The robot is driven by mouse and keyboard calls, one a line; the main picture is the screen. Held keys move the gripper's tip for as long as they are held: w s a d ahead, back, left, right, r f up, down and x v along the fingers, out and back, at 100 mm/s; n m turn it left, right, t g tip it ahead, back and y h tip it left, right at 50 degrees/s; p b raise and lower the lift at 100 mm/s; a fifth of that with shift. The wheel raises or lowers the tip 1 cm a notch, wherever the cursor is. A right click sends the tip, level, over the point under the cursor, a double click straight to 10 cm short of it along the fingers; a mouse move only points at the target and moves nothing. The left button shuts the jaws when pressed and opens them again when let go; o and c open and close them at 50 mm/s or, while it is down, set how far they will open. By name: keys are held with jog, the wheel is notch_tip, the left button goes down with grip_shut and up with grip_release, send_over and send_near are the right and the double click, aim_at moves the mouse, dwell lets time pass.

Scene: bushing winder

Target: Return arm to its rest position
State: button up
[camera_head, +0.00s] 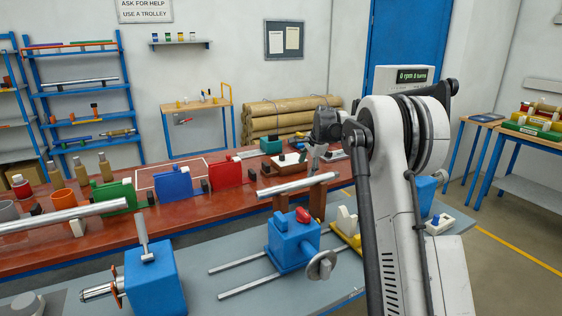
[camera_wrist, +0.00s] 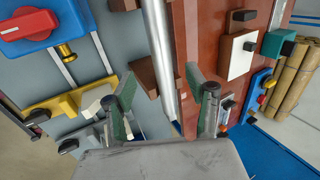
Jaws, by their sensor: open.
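My arm rises on the right of the head view and bends at a white shoulder. My gripper (camera_wrist: 165,100) shows in the wrist view with its two green-padded fingers apart and nothing gripped. In the head view it hangs, partly hidden by my arm, near the right end of a metal bar (camera_head: 298,185). That bar rests on brown support blocks at the table's near edge. In the wrist view the bar (camera_wrist: 160,50) runs in the gap between the fingers; its depth below them I cannot tell.
A blue machine block with a red knob (camera_head: 290,240) stands on the grey bench in front. Red and blue holders (camera_head: 173,183) line the red table (camera_head: 130,225). A longer bar (camera_head: 70,215) lies at left. Brown rolls (camera_head: 285,115) are stacked behind. Floor is clear at far right.

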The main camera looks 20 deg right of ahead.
jog(key=s+a+r+n, duration=0.4)
jog(key=s+a+r, duration=0.4)
jog(key=s, duration=0.4)
jog(key=s+a+r+n, duration=0.4)
jog(key=s+a+r, duration=0.1)
jog(key=s+a, duration=0.55)
jog(key=s+a+f+n, duration=0.3)
jog(key=s, duration=0.7)
jog(key=s+a+f+n+t, duration=0.1)
jog(key=s+a+f+n, duration=0.1)
jog(key=s, duration=0.8)
jog(key=s+a+f+n+t, duration=0.1)
jog(key=s+a+f+n, duration=0.2)
jog(key=s, duration=0.7)
jog(key=shift+a+f+n+h, duration=0.3)
jog(key=shift+a+f+n, duration=0.1)
jog(key=shift+f, duration=0.55)
